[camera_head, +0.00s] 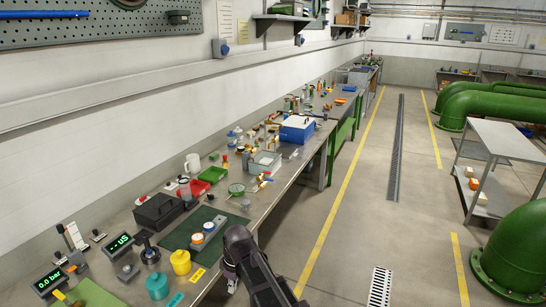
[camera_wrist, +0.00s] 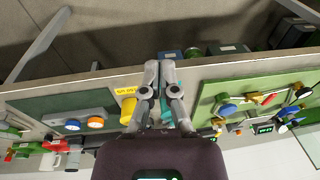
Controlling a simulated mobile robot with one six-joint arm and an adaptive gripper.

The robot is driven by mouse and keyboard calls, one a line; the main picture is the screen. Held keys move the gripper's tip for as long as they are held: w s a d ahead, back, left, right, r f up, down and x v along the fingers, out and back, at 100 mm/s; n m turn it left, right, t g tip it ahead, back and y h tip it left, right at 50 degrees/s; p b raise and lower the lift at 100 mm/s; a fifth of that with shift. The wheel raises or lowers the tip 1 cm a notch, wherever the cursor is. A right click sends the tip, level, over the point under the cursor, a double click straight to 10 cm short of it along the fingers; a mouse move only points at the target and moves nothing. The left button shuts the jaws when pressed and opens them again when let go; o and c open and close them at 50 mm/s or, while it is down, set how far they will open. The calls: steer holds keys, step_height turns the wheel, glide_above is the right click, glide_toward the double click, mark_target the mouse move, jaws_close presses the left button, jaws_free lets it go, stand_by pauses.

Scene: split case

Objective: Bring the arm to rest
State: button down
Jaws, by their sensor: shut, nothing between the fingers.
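My gripper (camera_wrist: 159,68) shows in the wrist view with its two grey fingers together at the tips and nothing held. In that view it is in front of the workbench edge (camera_wrist: 75,86), with a yellow pot (camera_wrist: 128,108) just left of the fingers and a teal pot partly hidden behind them. In the head view my dark arm reaches up from the bottom middle, beside the front edge of the bench (camera_head: 262,212).
On the bench stand a yellow pot (camera_head: 181,262), a teal pot (camera_head: 157,286), a green mat (camera_head: 185,235), a black case (camera_head: 158,211) and a blue box (camera_head: 297,129). The aisle floor (camera_head: 350,215) to the right is clear. A metal table (camera_head: 500,140) and green pipes stand further right.

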steer(key=s+d+m, duration=0.2)
steer(key=d+m, duration=0.4)
steer(key=d, duration=0.8)
steer(key=s+d+m+h, duration=0.1)
steer(key=d+m, duration=0.6)
steer(key=d, duration=0.8)
steer(key=shift+s+d+t, duration=0.15)
steer(key=shift+s+t, duration=0.15)
steer(key=shift+s, duration=0.3)
steer(key=shift+f, duration=0.1)
